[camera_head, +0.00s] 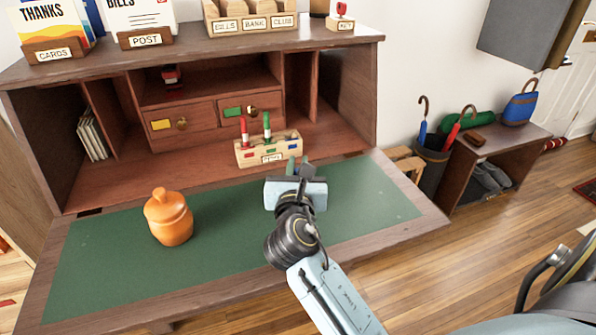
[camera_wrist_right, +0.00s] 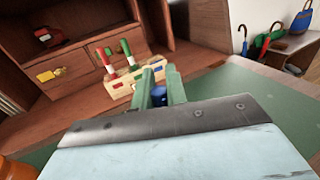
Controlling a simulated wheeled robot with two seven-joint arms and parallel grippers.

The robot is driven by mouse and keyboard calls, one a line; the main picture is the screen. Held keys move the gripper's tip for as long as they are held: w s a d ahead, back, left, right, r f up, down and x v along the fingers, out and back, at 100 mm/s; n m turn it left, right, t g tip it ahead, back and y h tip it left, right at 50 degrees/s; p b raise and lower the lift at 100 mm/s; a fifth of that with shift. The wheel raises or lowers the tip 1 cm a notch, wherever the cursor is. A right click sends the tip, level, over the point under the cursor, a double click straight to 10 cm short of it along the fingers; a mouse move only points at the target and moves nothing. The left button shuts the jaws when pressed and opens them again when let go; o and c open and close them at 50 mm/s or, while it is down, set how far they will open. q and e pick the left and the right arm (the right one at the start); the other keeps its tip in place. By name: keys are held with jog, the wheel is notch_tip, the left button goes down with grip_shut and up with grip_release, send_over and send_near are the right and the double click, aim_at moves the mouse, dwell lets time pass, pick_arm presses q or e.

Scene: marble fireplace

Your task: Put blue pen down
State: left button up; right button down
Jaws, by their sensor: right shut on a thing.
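My right gripper (camera_head: 298,166) is over the green mat, just in front of the wooden pen holder (camera_head: 248,159). In the right wrist view its green fingers (camera_wrist_right: 158,88) are shut on the blue pen (camera_wrist_right: 159,95), of which only a short blue part shows between them. The pen is hidden in the head view. The holder also shows in the right wrist view (camera_wrist_right: 118,91), beyond the fingers. A red pen (camera_head: 244,130) and a green pen (camera_head: 267,126) stand upright in it. Colored patches mark its front. My left gripper is out of view.
An orange lidded jar (camera_head: 169,219) stands on the green mat (camera_head: 110,262) at the left. Desk drawers (camera_head: 184,124) and cubbies rise behind the holder. An umbrella stand (camera_head: 432,160) and a low bench (camera_head: 490,145) are beyond the desk's right edge. Much of the mat is clear.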

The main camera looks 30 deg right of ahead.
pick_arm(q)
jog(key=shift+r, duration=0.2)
pick_arm(e)
jog(key=shift+f, duration=0.1)
jog(key=shift+f, duration=0.1)
jog(key=c, duration=1.4)
grip_release()
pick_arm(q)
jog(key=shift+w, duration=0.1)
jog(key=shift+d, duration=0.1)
